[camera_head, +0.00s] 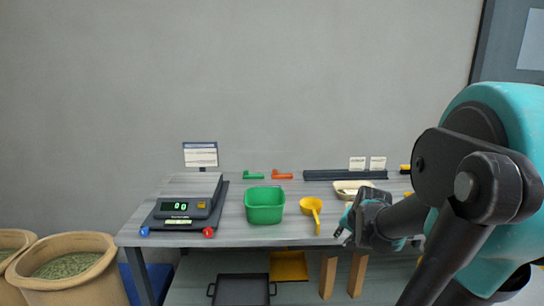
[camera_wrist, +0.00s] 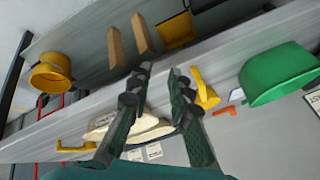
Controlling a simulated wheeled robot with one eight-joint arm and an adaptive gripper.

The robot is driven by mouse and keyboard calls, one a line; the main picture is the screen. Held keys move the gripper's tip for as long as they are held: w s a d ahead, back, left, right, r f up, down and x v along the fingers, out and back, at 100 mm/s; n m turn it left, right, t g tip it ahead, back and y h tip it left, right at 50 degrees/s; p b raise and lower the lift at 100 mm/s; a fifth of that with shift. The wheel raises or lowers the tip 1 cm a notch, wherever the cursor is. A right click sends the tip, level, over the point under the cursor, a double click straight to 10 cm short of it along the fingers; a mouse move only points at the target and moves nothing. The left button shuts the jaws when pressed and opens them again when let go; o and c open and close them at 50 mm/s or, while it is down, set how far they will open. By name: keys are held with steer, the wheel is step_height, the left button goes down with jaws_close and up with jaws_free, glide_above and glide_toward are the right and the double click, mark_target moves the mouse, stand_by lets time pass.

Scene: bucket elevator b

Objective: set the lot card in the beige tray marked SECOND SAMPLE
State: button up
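Two small white cards (camera_head: 357,162) (camera_head: 378,162) stand upright at the dark rail at the back of the bench; their print is too small to read, so I cannot tell which is the lot card. They also show in the wrist view (camera_wrist: 135,154). The beige tray (camera_head: 347,185) sits in front of the rail, partly hidden by my gripper. It shows in the wrist view (camera_wrist: 98,127) with unreadable dark marking, partly behind the fingers. My gripper (camera_head: 343,236) is at the bench's front edge, in front of the tray. In the wrist view its fingers (camera_wrist: 160,72) are apart with nothing held.
A green bin (camera_head: 264,205), a yellow scoop (camera_head: 312,208) and a scale (camera_head: 182,208) with a sign (camera_head: 200,155) stand left of my gripper. Green (camera_head: 253,176) and orange (camera_head: 281,175) pieces lie behind. A black tray (camera_head: 240,290) is below. Bare bench shows between bin and scoop.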

steer(key=s+a+f+n+g, duration=0.1)
steer(key=s+a+f+n, duration=0.1)
steer(key=s, duration=0.4)
steer(key=s+a+f+n+g, duration=0.1)
steer(key=s+a+f+n, duration=0.1)
steer(key=s+f+n, duration=0.3)
steer(key=shift+s+f+h, duration=0.3)
steer(key=shift+s+h, duration=0.1)
steer(key=shift+s, duration=0.75)
